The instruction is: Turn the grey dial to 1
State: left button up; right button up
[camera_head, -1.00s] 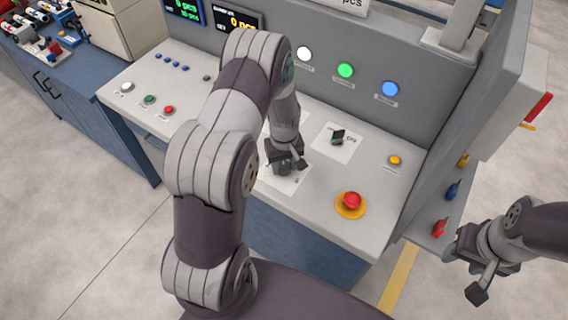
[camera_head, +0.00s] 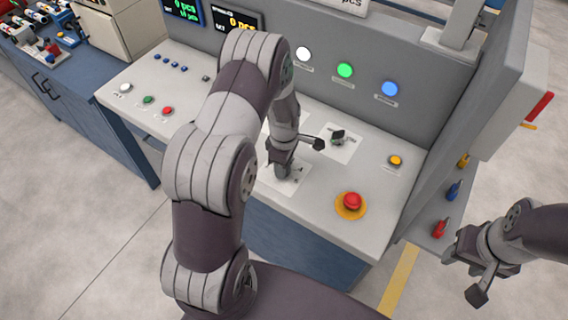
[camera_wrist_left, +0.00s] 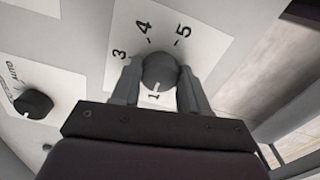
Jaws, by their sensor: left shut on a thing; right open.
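The grey dial (camera_wrist_left: 159,71) sits on a white plate (camera_wrist_left: 212,48) printed with numbers; 1, 3, 4 and 5 can be read in the left wrist view. Its white pointer line is at the 1. My left gripper (camera_wrist_left: 158,88) is shut on the dial, with one finger on each side of it. In the head view the left gripper (camera_head: 283,167) is low over the console, and the dial is mostly hidden by it. My right gripper (camera_head: 464,275) is open and empty, off the right side of the console.
A second dark knob (camera_head: 338,136) on its own white plate is beside the left gripper. A red emergency button (camera_head: 352,201) and a yellow button (camera_head: 395,160) are to the right. Lit buttons are on the upright panel (camera_head: 330,95) behind.

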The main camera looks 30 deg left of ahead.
pick_arm(q)
jog(key=shift+w+r+n, duration=0.15)
jog(key=shift+n, duration=0.65)
jog(key=o, duration=1.1)
jog(key=shift+c, duration=0.2)
notch_tip(320, 180, up, 13)
jog(key=b, duration=0.2)
jog(key=shift+f, duration=0.2)
